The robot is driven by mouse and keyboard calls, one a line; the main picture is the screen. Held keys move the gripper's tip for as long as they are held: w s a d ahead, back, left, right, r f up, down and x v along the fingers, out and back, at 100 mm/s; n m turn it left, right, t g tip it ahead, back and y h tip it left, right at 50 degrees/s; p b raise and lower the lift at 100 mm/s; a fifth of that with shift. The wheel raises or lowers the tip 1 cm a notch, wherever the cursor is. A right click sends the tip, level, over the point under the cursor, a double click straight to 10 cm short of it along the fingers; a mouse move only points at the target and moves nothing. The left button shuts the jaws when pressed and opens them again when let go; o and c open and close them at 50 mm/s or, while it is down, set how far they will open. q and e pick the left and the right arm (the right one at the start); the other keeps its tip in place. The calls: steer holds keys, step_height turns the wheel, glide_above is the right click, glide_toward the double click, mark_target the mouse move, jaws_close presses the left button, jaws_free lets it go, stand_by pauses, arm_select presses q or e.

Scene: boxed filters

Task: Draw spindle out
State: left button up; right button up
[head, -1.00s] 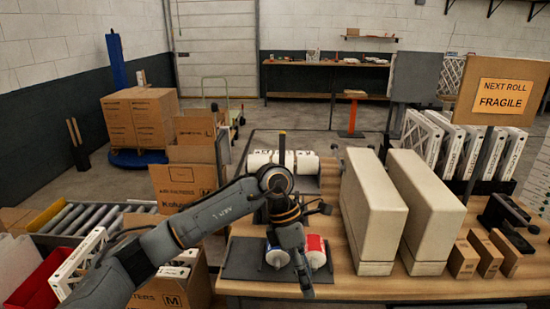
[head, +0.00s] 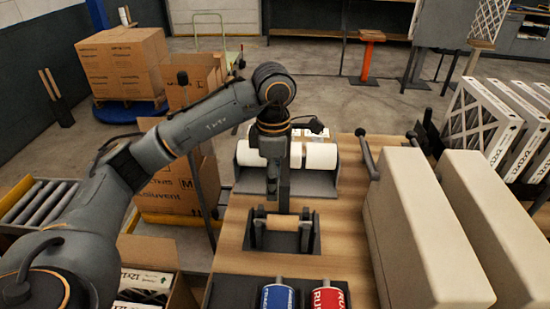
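A small stand (head: 308,238) with dark uprights holds a horizontal tan roller (head: 277,222) across it, which may be the spindle; I cannot be sure. My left gripper (head: 276,190) points down just behind and above this stand, in front of the white rolls (head: 320,157). Its dark fingers overlap in the view, so their opening and any contact are unclear. The white rolls lie side by side in a dark holder (head: 310,183). The gripper hides the part between them. My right gripper is not in view.
A blue-labelled cylinder (head: 278,296) and a red-labelled one (head: 328,295) are at the near edge of the view. Two large cream blocks (head: 425,230) fill the right side of the table, with a dark lever (head: 367,158) behind. Cartons (head: 172,185) stand on the left.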

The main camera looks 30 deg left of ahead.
arm_select(q)
steer(key=p, duration=0.2)
glide_above(274, 218)
steer(key=f, duration=0.5)
steer(key=shift+s, duration=0.25)
steer(key=f, duration=0.2)
steer(key=f+p, duration=0.1)
steer(key=f, duration=0.1)
steer(key=f+p, duration=0.1)
steer(key=f, duration=0.2)
steer(key=shift+w+f, duration=0.1)
steer(key=shift+w, duration=0.15)
steer(key=shift+f, duration=0.65)
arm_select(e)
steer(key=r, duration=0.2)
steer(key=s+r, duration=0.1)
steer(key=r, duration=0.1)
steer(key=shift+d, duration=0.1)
